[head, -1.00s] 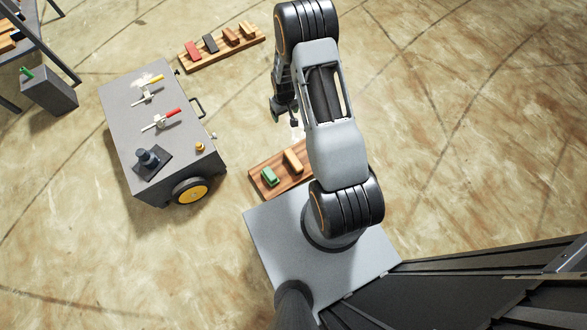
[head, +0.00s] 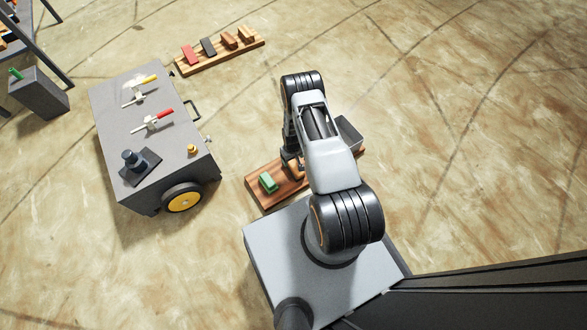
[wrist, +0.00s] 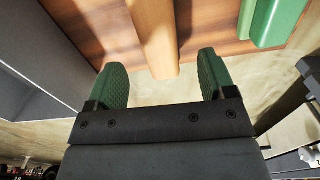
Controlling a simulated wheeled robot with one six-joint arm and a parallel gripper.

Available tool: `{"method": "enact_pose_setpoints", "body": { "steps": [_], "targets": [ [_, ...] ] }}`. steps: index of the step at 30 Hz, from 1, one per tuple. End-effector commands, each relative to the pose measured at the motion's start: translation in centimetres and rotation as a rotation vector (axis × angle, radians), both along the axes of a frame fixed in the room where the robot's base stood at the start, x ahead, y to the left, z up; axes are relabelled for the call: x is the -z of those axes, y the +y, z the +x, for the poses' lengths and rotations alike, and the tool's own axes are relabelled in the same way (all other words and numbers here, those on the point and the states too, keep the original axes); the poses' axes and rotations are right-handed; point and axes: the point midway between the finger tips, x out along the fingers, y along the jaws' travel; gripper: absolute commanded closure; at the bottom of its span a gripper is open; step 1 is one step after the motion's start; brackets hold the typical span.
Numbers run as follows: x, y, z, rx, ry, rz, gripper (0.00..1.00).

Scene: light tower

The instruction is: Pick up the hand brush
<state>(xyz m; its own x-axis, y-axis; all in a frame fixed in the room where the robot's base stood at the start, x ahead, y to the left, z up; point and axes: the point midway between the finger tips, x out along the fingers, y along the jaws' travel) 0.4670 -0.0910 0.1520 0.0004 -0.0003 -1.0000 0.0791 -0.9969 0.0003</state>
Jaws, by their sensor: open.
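A tan wooden piece lies on a wooden board (head: 262,193) in the head view, largely hidden by my gripper (head: 291,160). I take it for the hand brush (wrist: 156,40), though its shape does not make this certain. In the wrist view it stretches from the top edge down toward the gap between my green fingers (wrist: 161,65). The fingers are open and empty, one on each side of its line, with pale floor showing between them. A green piece (wrist: 275,20) lies beside it to the right; it also shows in the head view (head: 268,183).
A grey open bin (head: 348,134) stands at the board's right end. A grey cart (head: 180,152) with tools on top is to the left. A second board (head: 190,69) with several coloured pieces lies farther back. Floor is clear to the right.

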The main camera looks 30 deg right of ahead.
Motion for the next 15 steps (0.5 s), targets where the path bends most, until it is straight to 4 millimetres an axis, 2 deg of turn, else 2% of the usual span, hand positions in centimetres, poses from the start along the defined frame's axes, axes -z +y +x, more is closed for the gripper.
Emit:
{"method": "enact_pose_setpoints", "body": {
  "steps": [8, 15],
  "targets": [
    [1.3, 0.0, -0.1, 0.0, 0.001, 0.0, 0.23],
    [4.5, -0.3, -0.5, 0.0, 0.001, 0.0, 0.23]
  ]
}}
